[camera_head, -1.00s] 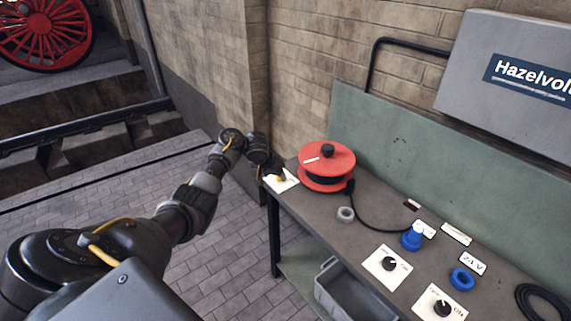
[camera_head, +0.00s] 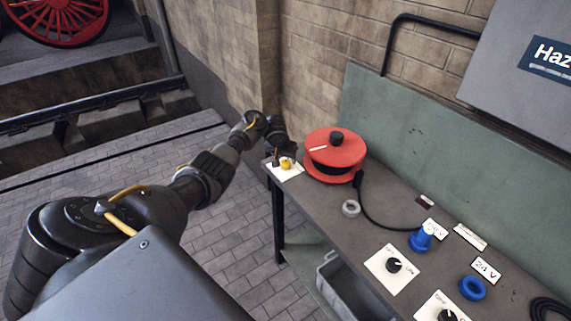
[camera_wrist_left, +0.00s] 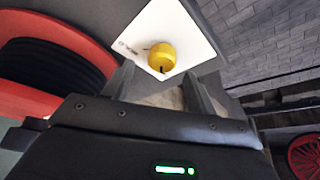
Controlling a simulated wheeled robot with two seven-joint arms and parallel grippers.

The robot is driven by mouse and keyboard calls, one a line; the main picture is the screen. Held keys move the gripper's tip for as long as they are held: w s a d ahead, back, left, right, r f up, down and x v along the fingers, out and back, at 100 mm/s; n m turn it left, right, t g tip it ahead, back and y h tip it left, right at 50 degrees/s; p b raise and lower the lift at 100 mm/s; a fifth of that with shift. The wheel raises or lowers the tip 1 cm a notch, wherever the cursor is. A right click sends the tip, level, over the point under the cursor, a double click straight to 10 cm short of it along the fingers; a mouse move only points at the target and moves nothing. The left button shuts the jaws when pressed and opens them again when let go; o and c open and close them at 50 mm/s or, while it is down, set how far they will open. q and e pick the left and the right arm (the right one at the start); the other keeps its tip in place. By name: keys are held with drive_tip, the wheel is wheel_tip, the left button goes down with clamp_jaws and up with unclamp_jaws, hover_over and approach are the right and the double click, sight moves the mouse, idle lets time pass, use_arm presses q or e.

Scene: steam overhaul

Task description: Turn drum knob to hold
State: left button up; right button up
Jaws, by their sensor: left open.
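A yellow knob (camera_head: 287,164) sits on a white plate (camera_head: 293,173) at the far left end of the workbench, beside a red cable drum (camera_head: 335,149) with a black knob on top. In the left wrist view the yellow knob (camera_wrist_left: 161,57) has a dark pointer mark; the print on its plate (camera_wrist_left: 146,28) is too small to read. My left gripper (camera_wrist_left: 160,84) is open, its two fingers pointing toward the knob with the knob just beyond the tips, apparently apart. In the head view the left gripper (camera_head: 281,154) is at the plate's back edge. My right gripper is not in view.
A black cable runs from the drum along the bench (camera_head: 384,215). A grey ring (camera_head: 350,208), blue sockets (camera_head: 421,239) and black knobs on white plates (camera_head: 394,265) stand to the right. A grey bin (camera_head: 350,285) is underneath. Brick wall rises behind.

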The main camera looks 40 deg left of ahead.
sight(285, 162)
use_arm(q)
drive_tip(key=shift+x, duration=0.8)
drive_tip(key=shift+a+f, duration=0.1)
drive_tip(key=shift+f, duration=0.2)
drive_tip(key=shift+w+f+b, duration=0.1)
drive_tip(key=shift+f+b, duration=0.15)
drive_tip(key=shift+b, duration=0.05)
drive_tip(key=shift+w+f, duration=0.1)
drive_tip(key=shift+f, duration=0.05)
drive_tip(key=c, duration=1)
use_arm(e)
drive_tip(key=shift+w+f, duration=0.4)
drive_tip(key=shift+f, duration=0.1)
